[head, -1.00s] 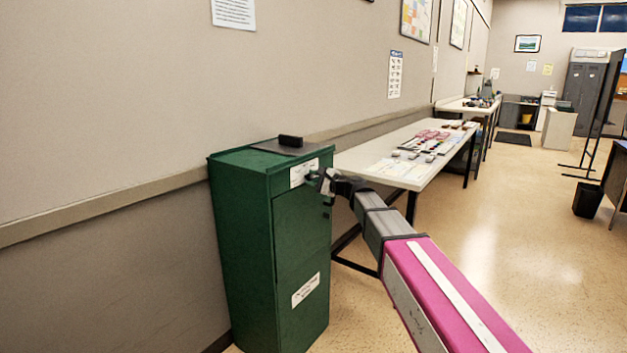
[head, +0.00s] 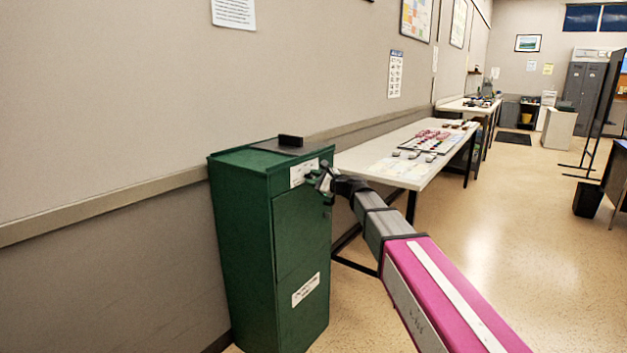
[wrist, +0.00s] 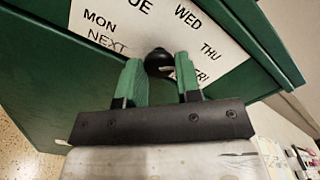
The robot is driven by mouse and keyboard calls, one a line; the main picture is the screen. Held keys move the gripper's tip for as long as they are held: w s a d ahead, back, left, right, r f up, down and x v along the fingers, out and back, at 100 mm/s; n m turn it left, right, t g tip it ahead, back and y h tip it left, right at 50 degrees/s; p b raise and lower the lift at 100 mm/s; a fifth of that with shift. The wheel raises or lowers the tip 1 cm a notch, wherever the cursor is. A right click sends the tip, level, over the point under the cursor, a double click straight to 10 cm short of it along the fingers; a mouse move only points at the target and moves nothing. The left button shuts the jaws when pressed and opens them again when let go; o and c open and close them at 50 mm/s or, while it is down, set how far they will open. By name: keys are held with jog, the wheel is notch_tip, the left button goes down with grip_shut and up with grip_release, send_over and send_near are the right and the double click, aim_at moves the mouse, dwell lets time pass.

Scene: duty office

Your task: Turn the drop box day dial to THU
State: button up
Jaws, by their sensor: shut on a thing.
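The green drop box (head: 270,240) stands against the wall at centre left in the head view. Its white day label (wrist: 150,30) shows in the wrist view, with MON, NEXT, WED and THU readable; TUE and FRI are partly cut off or covered. The black dial knob (wrist: 158,60) sits at the label's lower middle. My gripper (wrist: 160,76), with green finger pads, is shut on the knob, one finger on each side. In the head view my gripper (head: 324,180) is at the box's upper front. I cannot tell which day the dial points to.
A long table (head: 350,158) with papers and small items stands just right of and behind the box, along the wall (head: 120,100). The floor (head: 510,240) to the right is open. A dark bin (head: 588,199) stands at far right.

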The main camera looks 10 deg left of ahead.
jog(key=o, duration=0.9)
jog(key=v, duration=1)
jog(key=shift+s+d, duration=0.2)
jog(key=shift+d, duration=0.15)
jog(key=shift+f, duration=0.1)
jog(key=s+d+f+n+g+h, duration=0.2)
jog(key=s+d+f+n+h, duration=0.25)
jog(key=d+f, duration=0.55)
jog(key=s+d+f+n+g+h, duration=0.25)
jog(key=s+d+f+h, duration=0.35)
jog(key=f, duration=0.8)
jog(key=s+d+f+n+h, duration=0.2)
jog(key=s+d+f, duration=0.1)
jog(key=d, duration=0.3)
jog(key=s+d+f+n+g+h, duration=0.1)
jog(key=s+d+f+n+h, duration=0.1)
jog(key=d, duration=0.4)
jog(key=s+d+f+n+g+h, duration=0.1)
jog(key=s+d+f+n+h, duration=0.1)
jog(key=s+d+f, duration=0.3)
jog(key=shift+d+f, duration=0.55)
jog(key=shift+f, duration=0.2)
